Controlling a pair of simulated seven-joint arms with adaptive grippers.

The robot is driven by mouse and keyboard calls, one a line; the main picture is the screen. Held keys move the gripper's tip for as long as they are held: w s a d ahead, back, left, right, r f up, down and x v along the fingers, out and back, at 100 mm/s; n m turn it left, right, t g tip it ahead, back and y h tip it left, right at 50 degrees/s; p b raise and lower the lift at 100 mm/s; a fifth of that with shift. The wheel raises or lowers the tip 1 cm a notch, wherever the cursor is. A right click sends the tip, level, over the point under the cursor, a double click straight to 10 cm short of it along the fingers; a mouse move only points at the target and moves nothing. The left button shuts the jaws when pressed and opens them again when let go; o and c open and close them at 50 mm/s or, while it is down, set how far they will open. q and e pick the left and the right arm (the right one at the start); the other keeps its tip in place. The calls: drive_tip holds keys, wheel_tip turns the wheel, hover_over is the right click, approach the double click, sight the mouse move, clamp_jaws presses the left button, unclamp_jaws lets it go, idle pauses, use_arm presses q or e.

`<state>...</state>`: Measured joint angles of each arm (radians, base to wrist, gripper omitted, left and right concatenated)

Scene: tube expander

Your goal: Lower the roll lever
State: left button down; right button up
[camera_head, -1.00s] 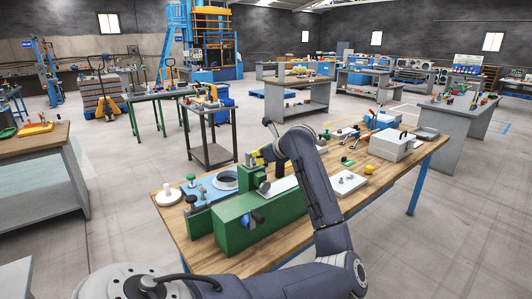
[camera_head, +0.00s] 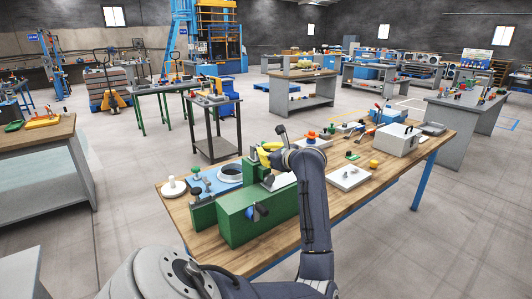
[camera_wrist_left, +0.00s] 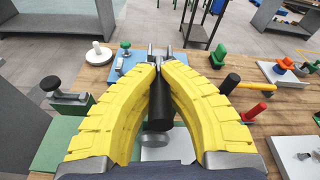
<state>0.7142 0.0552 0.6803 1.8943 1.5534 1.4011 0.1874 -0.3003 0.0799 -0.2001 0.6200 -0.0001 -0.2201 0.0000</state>
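The green tube expander (camera_head: 252,212) stands on the wooden table with a black-and-blue knob on its near face. My left gripper (camera_head: 266,153) is over its far end, its yellow fingers partly hidden by my wrist. In the left wrist view the yellow fingertips (camera_wrist_left: 159,66) come together with hardly any gap. A black cylindrical handle (camera_wrist_left: 160,112), apparently the roll lever's, lies beneath and between the fingers. It looks wider than the fingertip gap, and its far end is hidden behind the tips. Contact cannot be told. My right gripper is not in view.
A blue plate (camera_head: 212,182) with a ring and a white disc (camera_head: 174,188) sit left of the expander. A white plate (camera_head: 348,177), a yellow knob (camera_head: 374,163) and a grey box (camera_head: 396,139) stand to the right. Bare wood shows along the front edge.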

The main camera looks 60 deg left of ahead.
use_arm(q)
drive_tip(key=shift+f, duration=0.5)
drive_tip(key=c, duration=1.6)
unclamp_jaws()
drive_tip(key=shift+w, duration=0.1)
drive_tip(key=o, duration=0.3)
drive_tip(key=shift+r, duration=0.2)
drive_tip(key=shift+d+r, duration=0.1)
drive_tip(key=v, duration=1.1)
drive_tip(key=shift+d, duration=0.35)
